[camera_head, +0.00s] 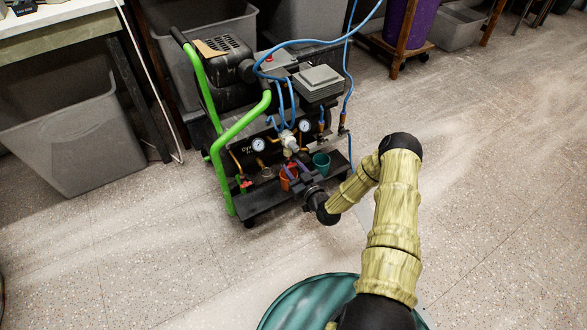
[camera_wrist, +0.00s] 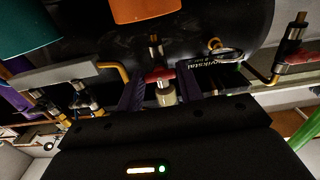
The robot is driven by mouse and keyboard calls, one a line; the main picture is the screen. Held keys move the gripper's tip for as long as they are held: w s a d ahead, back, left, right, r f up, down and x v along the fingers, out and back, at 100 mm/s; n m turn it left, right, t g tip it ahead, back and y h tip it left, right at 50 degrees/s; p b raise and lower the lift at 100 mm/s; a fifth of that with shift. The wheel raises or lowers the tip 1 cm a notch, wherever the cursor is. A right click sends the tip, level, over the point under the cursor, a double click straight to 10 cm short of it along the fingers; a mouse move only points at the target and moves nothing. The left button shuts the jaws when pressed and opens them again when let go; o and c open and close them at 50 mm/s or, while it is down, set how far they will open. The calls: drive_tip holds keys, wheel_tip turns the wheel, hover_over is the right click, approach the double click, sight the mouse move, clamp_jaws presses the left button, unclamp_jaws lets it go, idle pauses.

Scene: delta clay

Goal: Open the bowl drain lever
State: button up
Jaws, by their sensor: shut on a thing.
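My gripper (camera_head: 297,170) reaches in low at the front of the air compressor (camera_head: 275,120), under its gauges. In the wrist view its two purple fingers (camera_wrist: 161,84) stand on either side of a small red lever (camera_wrist: 158,75), which looks like the bowl drain lever. The gripper is shut on it. A brass fitting (camera_wrist: 155,48) and a pale cylindrical end (camera_wrist: 165,94) are in line with the lever. In the head view the lever is too small and hidden by my gripper to make out.
An orange cup (camera_head: 287,177) and a teal cup (camera_head: 321,163) stand close to my gripper on the compressor's base. Blue hoses (camera_head: 345,80) hang above, and a green handle (camera_head: 240,127) is at the left. Open floor (camera_head: 480,170) lies at the right.

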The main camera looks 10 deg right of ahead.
drive_tip(key=n+p, duration=0.3)
drive_tip(key=shift+s+r+n+p, duration=0.1)
drive_tip(key=shift+r+n+p, duration=0.05)
drive_tip(key=shift+n+p, duration=0.2)
drive_tip(key=shift+f+n+p, duration=0.2)
drive_tip(key=shift+n+p, duration=1.1)
drive_tip(key=shift+n, duration=0.35)
drive_tip(key=o, duration=1)
